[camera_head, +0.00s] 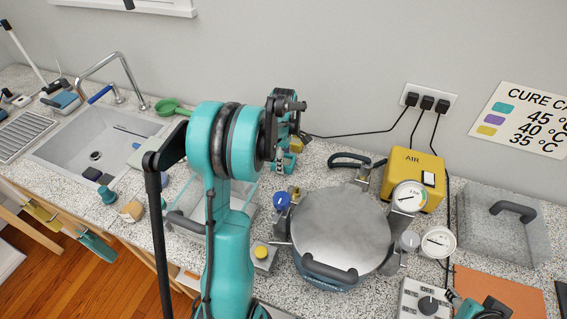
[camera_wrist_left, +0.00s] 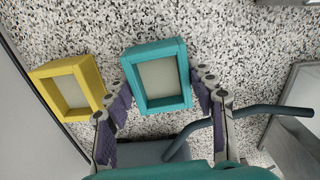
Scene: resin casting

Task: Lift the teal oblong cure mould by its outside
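The teal oblong cure mould (camera_wrist_left: 154,50) is a rectangular frame with a pale inside, lying on the speckled worktop in the left wrist view. My left gripper (camera_wrist_left: 160,82) is open, with one purple-padded finger beside each long outer side of the mould. A small gap seems to remain on each side; whether either finger touches cannot be told. A yellow mould (camera_wrist_left: 42,80) lies to the left of it. In the head view my left gripper (camera_head: 294,132) is mostly hidden behind its own arm, and the teal mould cannot be made out clearly.
A round metal pressure pot (camera_head: 338,230) with dark handles stands right of my left arm. A yellow AIR box (camera_head: 428,172) is behind it. A sink (camera_head: 70,150) is at the left. A clear-lidded box (camera_head: 480,225) stands at the right.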

